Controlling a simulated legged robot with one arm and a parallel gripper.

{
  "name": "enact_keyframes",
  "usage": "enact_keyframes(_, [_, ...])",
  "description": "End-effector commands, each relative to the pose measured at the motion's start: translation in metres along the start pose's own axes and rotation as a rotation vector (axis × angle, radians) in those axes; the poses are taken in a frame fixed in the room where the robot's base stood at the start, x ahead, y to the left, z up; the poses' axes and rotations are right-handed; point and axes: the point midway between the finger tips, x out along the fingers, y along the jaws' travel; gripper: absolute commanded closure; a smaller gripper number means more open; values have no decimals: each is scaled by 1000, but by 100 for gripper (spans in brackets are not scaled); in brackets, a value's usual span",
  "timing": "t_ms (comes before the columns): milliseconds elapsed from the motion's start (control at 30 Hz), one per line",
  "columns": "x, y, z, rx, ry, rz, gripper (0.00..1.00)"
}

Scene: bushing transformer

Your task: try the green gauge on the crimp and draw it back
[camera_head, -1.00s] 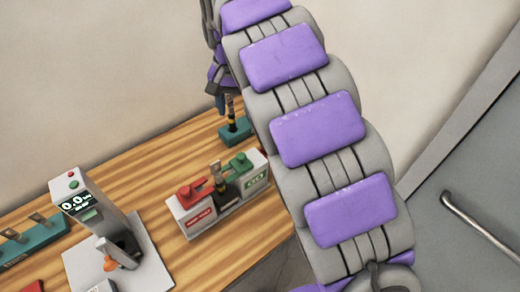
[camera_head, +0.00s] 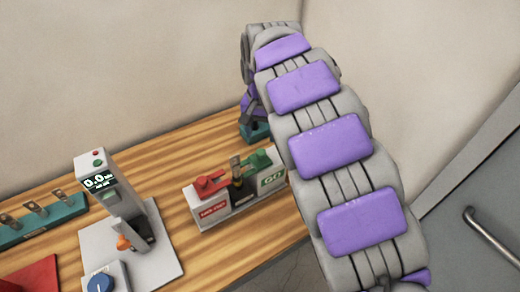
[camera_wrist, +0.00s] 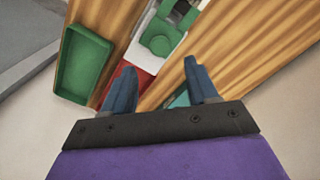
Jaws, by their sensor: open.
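The green gauge (camera_head: 258,160) sits on top of the white block marked GO at the right end of a grey stand (camera_head: 243,206) on the wooden table. The crimp (camera_head: 236,168) stands upright in a dark holder between the green gauge and a red gauge (camera_head: 209,184). In the wrist view the green gauge (camera_wrist: 163,36) lies ahead of my gripper (camera_wrist: 157,62). Its two blue fingers are apart with nothing held between them. In the head view my arm hides most of the gripper, which is above the far right table edge.
A teal base (camera_head: 256,132) stands behind, partly hidden by my arm. A tester with a display (camera_head: 100,181) stands left on a white plate. A teal rack (camera_head: 40,220) with several lugs is at far left. The wrist view shows a green tray (camera_wrist: 85,62).

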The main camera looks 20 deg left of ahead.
Motion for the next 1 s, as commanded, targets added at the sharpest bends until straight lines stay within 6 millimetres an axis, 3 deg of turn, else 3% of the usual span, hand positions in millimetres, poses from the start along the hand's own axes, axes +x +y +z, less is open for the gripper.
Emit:
enact_keyframes(200, [44, -2, 0, 1, -3, 3, 41])
enact_keyframes(400, [69, -4, 0, 1, -3, 6, 41])
enact_keyframes(833, [75, -1, 0, 0, 1, 0, 41])
enact_keyframes(1000, [76, -2, 0, 0, 1, 1, 58])
